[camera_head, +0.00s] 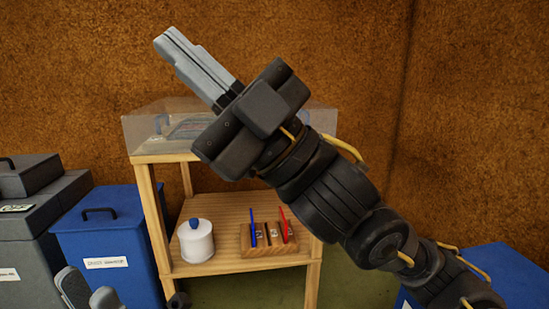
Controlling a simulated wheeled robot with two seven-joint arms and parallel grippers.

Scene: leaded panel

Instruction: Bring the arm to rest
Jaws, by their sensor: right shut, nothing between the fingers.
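My right arm (345,208) comes in from the lower right and reaches up across the middle of the view. Its gripper (172,45) points to the upper left, with its grey fingers shut together and nothing between them. It is raised in front of the brown wall, above the clear bin on the wooden shelf in the picture. My left gripper (88,293) shows only as two grey fingertips at the lower left edge. The tips stand apart with a gap between them; the rest is cut off.
A wooden shelf (158,225) carries a clear bin (148,130) on top. Below stand a white jar with a blue knob (196,242) and a wooden holder (262,247) with a blue and a red pen.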

